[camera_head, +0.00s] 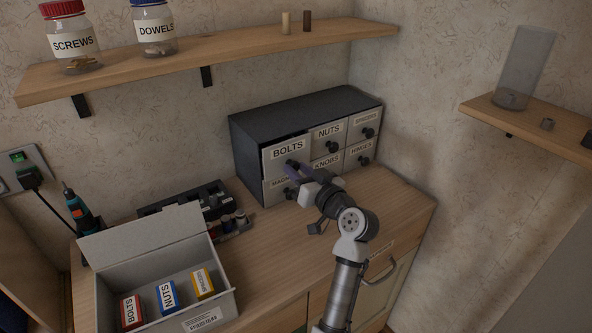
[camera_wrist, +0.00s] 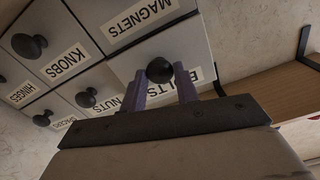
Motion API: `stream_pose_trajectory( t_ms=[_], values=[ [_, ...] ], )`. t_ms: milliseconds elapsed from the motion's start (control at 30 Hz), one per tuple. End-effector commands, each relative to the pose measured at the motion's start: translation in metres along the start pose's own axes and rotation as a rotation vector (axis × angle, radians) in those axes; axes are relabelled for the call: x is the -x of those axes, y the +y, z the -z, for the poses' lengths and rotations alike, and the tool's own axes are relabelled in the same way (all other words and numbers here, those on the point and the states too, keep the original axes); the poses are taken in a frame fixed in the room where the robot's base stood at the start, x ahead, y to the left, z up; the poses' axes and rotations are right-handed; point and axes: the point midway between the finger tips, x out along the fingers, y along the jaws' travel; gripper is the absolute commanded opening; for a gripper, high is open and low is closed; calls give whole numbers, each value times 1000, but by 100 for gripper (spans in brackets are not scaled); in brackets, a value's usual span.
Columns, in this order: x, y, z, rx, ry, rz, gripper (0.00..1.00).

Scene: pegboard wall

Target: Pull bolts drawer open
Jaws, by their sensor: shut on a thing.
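The bolts drawer (camera_head: 288,149) is the top left drawer of a dark cabinet (camera_head: 300,113) on the wooden worktop. Its front appears to stand slightly out from its neighbours, with a dark gap above it. It also shows, upside down, in the wrist view (camera_wrist: 205,73). My gripper (camera_head: 293,166) reaches it from the front right. In the wrist view its two purple fingers (camera_wrist: 160,88) are shut on the drawer's black round knob (camera_wrist: 159,70). The fingers hide part of the BOLTS label there. In the head view my gripper hides most of the knob.
The nuts drawer (camera_head: 328,138) is to the right and the magnets drawer (camera_head: 278,188) below. An open grey box (camera_head: 155,246) with small labelled boxes stands at the front left. A shelf (camera_head: 215,57) with jars runs above.

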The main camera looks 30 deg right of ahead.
Motion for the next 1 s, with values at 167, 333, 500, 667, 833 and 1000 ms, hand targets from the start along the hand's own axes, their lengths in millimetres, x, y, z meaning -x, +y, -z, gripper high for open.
stream_pose_trajectory(
  t_ms=[167,333,500,667,833,1000],
  values=[
    [48,2,-3,1,4,-5,0],
    [78,1,-2,0,3,-5,0],
    [86,0,0,0,2,-3,0],
    [85,0,0,1,1,-3,0],
    [85,0,0,1,1,-3,45],
    [84,0,0,1,1,-2,52]
  ],
)
